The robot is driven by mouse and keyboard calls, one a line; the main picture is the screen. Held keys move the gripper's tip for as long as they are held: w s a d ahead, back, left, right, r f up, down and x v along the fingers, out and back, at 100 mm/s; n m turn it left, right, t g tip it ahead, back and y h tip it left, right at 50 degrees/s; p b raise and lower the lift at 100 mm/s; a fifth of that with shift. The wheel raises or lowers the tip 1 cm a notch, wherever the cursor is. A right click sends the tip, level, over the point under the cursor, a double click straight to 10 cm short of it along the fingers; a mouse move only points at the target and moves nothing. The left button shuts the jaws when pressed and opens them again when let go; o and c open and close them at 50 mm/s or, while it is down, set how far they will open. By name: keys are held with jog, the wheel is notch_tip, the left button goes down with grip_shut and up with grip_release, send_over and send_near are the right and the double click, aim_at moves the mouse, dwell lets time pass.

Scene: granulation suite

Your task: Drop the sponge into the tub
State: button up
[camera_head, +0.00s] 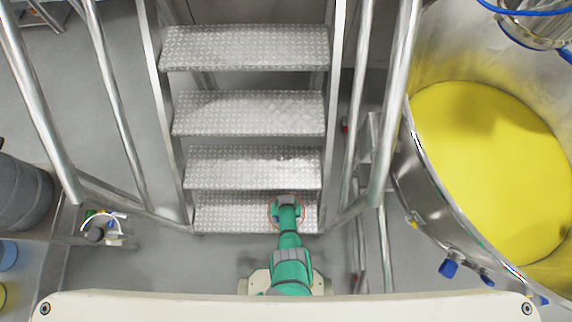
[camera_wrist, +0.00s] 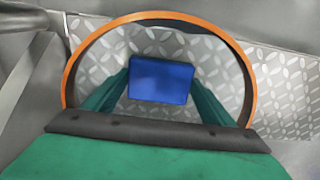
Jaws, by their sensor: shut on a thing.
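My gripper (camera_head: 287,207) is over the lowest metal step, pointing down. In the wrist view its green fingers are shut on a blue block, the sponge (camera_wrist: 160,80). An orange ring (camera_wrist: 254,92) surrounds the fingers and sponge in that view, with patterned step metal showing through it. A thin orange-red arc (camera_head: 315,212) also shows beside the gripper in the head view. It looks like the rim of a see-through tub, but I cannot tell for sure, nor how high the sponge is above any bottom.
Metal stairs (camera_head: 245,108) with handrails (camera_head: 118,100) on both sides rise ahead. A large steel vessel (camera_head: 412,185) with yellow contents (camera_head: 490,165) stands at the right. A grey barrel (camera_head: 22,195) is at the left. Open floor (camera_head: 150,258) lies before the stairs.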

jog(key=shift+f, duration=0.1)
jog(key=o, duration=0.7)
jog(key=shift+o, duration=0.2)
jog(key=shift+a+r, duration=0.15)
jog(key=shift+r, duration=3.7)
jog(key=shift+d, duration=0.2)
